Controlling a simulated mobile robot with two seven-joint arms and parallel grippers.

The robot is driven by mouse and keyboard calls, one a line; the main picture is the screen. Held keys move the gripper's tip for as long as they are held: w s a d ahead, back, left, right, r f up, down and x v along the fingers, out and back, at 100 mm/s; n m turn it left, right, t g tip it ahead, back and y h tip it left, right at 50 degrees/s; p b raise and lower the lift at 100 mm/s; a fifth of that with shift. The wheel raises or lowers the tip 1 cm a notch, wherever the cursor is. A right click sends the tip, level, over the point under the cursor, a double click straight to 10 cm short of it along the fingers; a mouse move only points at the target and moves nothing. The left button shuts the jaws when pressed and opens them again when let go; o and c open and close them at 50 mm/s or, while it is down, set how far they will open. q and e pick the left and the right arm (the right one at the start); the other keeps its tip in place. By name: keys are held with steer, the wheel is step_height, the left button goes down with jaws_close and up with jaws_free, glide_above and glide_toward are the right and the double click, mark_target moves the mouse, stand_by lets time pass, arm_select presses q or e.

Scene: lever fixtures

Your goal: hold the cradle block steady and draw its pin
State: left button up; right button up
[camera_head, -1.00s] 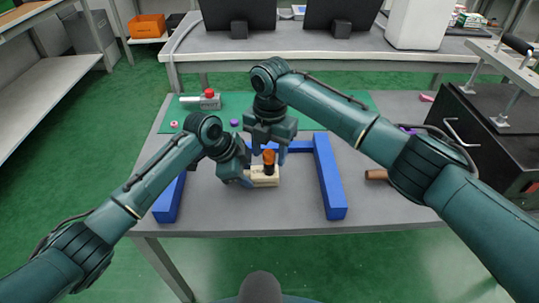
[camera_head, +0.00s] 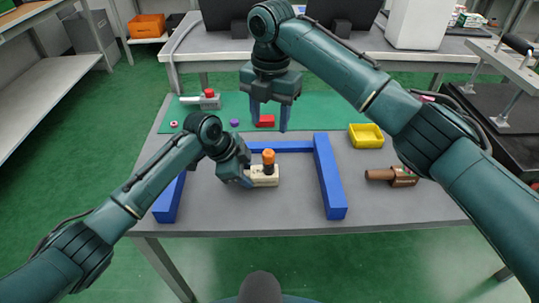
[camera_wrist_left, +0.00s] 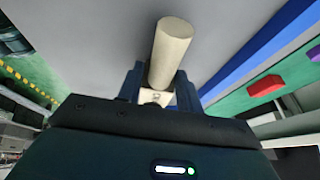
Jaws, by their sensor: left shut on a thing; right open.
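The cradle block (camera_head: 262,178) is a cream block on the grey table, inside the blue frame. The pin (camera_head: 268,158), with an orange top and a dark lower part, stands upright at the block. My left gripper (camera_head: 247,178) is shut on the block's left side. In the left wrist view the cream block (camera_wrist_left: 157,97) sits between the left fingers, with a cream cylinder (camera_wrist_left: 171,48) extending beyond. The pin cannot be made out there. My right gripper (camera_head: 269,119) is open and empty, well above the pin in the picture, and apart from it.
Blue bars (camera_head: 331,178) flank the block. On the green mat (camera_head: 320,113) lie a red block (camera_head: 265,121), a purple piece (camera_head: 234,123) and a grey fixture with a red button (camera_head: 209,99). A yellow tray (camera_head: 366,136) and a brown-handled tool (camera_head: 392,176) are on the right.

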mark_target(269, 159)
step_height(269, 159, down, 13)
steer(key=shift+w+r, duration=0.1)
stand_by(0.7)
steer(key=c, duration=1)
steer(key=o, duration=1)
steer(key=shift+r, duration=0.1)
step_height(269, 159, up, 12)
steer(key=shift+d+f, duration=0.1)
